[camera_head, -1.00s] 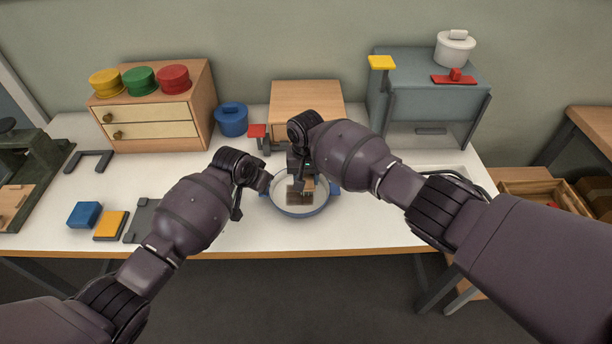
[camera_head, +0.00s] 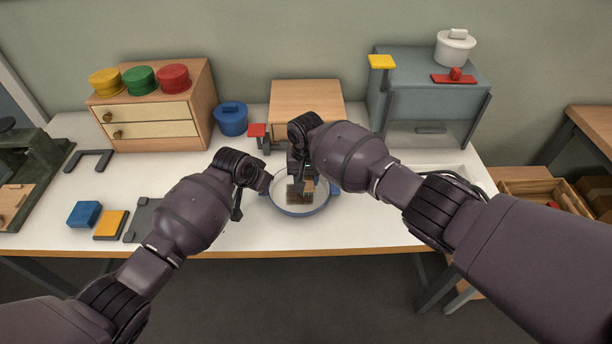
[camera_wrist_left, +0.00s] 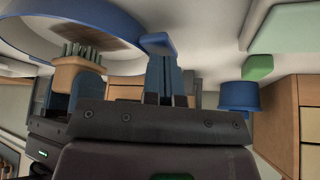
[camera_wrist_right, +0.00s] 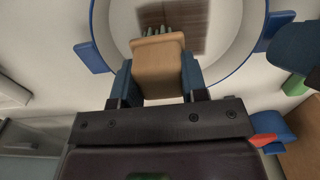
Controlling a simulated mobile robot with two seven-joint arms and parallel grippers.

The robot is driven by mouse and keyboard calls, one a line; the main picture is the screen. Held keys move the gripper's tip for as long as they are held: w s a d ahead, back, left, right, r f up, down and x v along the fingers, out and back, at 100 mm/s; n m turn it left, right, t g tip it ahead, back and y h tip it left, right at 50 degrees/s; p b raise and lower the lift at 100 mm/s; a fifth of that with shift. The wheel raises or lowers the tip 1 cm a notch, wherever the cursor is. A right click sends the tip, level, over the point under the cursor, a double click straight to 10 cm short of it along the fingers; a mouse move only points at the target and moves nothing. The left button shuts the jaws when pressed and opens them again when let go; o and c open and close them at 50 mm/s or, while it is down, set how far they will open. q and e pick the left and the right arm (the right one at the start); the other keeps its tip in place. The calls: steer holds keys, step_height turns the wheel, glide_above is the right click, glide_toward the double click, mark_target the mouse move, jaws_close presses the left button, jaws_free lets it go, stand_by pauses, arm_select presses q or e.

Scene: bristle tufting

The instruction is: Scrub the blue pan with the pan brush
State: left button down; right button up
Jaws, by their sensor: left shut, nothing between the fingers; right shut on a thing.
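The blue pan (camera_head: 301,213) sits near the table's front edge, with a pale inside and a brown patch (camera_wrist_right: 172,22) on its floor. My right gripper (camera_head: 303,173) is shut on the pan brush (camera_wrist_right: 158,66), a tan wooden block with green bristles. The brush is over the pan, its bristles at the brown patch; I cannot tell whether they touch it. My left gripper (camera_head: 266,185) is shut with nothing between its fingers, at the pan's left side. In the left wrist view its fingers (camera_wrist_left: 161,77) are close to the pan's blue side handle (camera_wrist_left: 158,43).
A blue lidded pot (camera_head: 231,120) and a wooden box (camera_head: 306,97) stand behind the pan. A red-topped stand (camera_head: 257,131) is close behind my left gripper. Blue (camera_head: 84,214) and yellow (camera_head: 111,224) blocks lie at left. The table front right of the pan is clear.

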steer(key=shift+f, duration=0.65)
steer(key=shift+a, duration=1.9)
steer(key=shift+s+d, duration=0.1)
steer(key=shift+s+d+f, duration=0.1)
steer(key=shift+d+f, duration=0.05)
steer(key=shift+d, duration=1.65)
steer(key=shift+s, duration=0.2)
steer(key=shift+a+r, duration=0.15)
steer(key=shift+a, duration=0.6)
steer(key=shift+a+r, duration=0.1)
steer(key=shift+a, duration=1)
arm_select(q)
steer(key=shift+d, duration=0.1)
